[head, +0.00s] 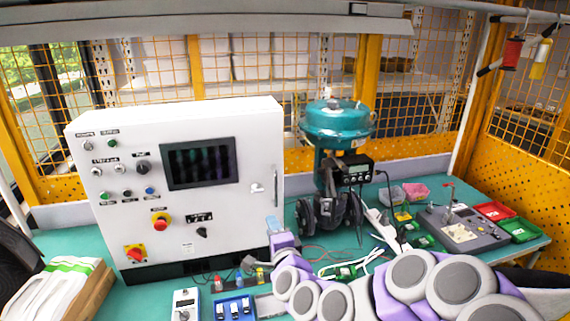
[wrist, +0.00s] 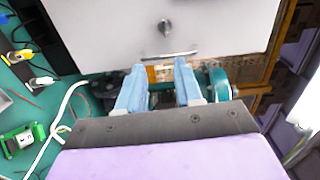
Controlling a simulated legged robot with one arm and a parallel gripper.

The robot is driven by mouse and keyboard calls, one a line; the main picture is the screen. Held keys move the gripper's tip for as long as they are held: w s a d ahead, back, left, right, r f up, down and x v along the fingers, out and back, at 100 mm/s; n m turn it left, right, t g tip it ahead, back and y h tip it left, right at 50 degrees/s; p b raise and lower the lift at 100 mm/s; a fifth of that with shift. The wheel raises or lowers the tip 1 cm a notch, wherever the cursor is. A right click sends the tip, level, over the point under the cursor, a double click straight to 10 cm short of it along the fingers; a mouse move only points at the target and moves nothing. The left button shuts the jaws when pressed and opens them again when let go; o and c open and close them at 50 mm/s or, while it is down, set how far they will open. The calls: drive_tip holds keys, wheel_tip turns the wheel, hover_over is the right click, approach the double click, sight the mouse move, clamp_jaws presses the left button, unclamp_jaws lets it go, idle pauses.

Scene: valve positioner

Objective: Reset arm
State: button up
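My gripper (wrist: 157,90) shows in the wrist view with two light blue fingers apart and nothing between them. In the head view my purple and grey arm reaches in from the lower right, and the blue fingertips of my gripper (head: 272,226) are near the lower right edge of the white control cabinet (head: 225,220). In the wrist view the cabinet (wrist: 110,25) fills the top, with its handle beyond the fingers. The teal valve actuator (head: 335,125) stands to the right of the cabinet in the head view. I cannot tell whether the fingers touch anything.
Loose cables lie near the arm. Yellow mesh fencing stands behind.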

drive_tip(key=s+d+f+n+g, duration=0.1)
drive_tip(key=s+f+n+g, duration=0.1)
drive_tip(key=s+n+g, duration=0.5)
drive_tip(key=s+d+f+n+g, duration=0.15)
drive_tip(key=s+n, duration=0.25)
drive_tip(key=s, duration=0.5)
drive_tip(key=s+d+n+g+h, duration=0.1)
drive_tip(key=s+d+g, duration=0.4)
drive_tip(key=s, duration=0.9)
drive_tip(key=s+d+n+g+h, duration=0.2)
drive_tip(key=s+d+g+h, duration=0.2)
drive_tip(key=s+d, duration=0.7)
drive_tip(key=s+g, duration=0.1)
drive_tip(key=s, duration=0.2)
drive_tip(key=shift+s+f, duration=0.2)
drive_tip(key=shift+f, duration=0.1)
